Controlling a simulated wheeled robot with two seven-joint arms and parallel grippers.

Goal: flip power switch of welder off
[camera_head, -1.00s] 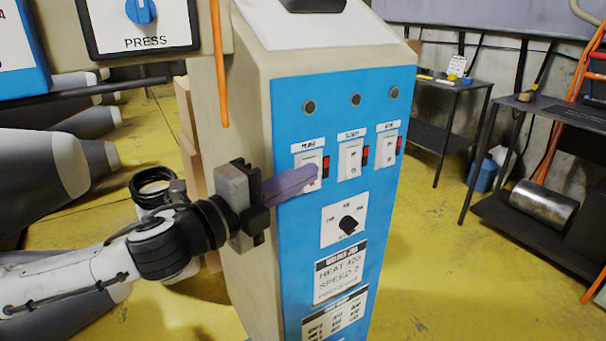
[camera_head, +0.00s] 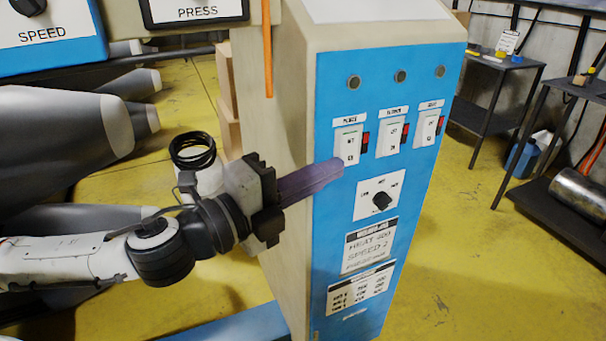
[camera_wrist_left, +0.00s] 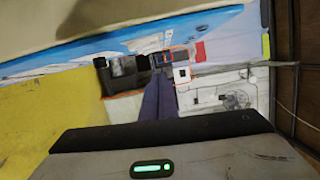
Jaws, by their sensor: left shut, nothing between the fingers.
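The welder is a tall beige cabinet with a blue front panel (camera_head: 330,230) in the head view. Three white rocker switches sit in a row on it: the left one (camera_head: 348,145), whose small label may read POWER, the middle one (camera_head: 392,136) and the right one (camera_head: 427,128). A red piece sits beside each. My left gripper (camera_head: 338,167) is shut and empty, its purple-grey fingers pointing at the panel just below and left of the left switch. Contact cannot be told. The fingers also show in the wrist view (camera_wrist_left: 160,85). My right gripper is out of view.
A black dial (camera_head: 382,200) and printed labels (camera_head: 369,247) sit below the switches. An orange cable (camera_head: 268,60) hangs by the cabinet's left edge. Large grey inflatable tubes (camera_head: 60,140) lie at left. Dark shelves (camera_head: 560,200) stand at right, with yellow floor between.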

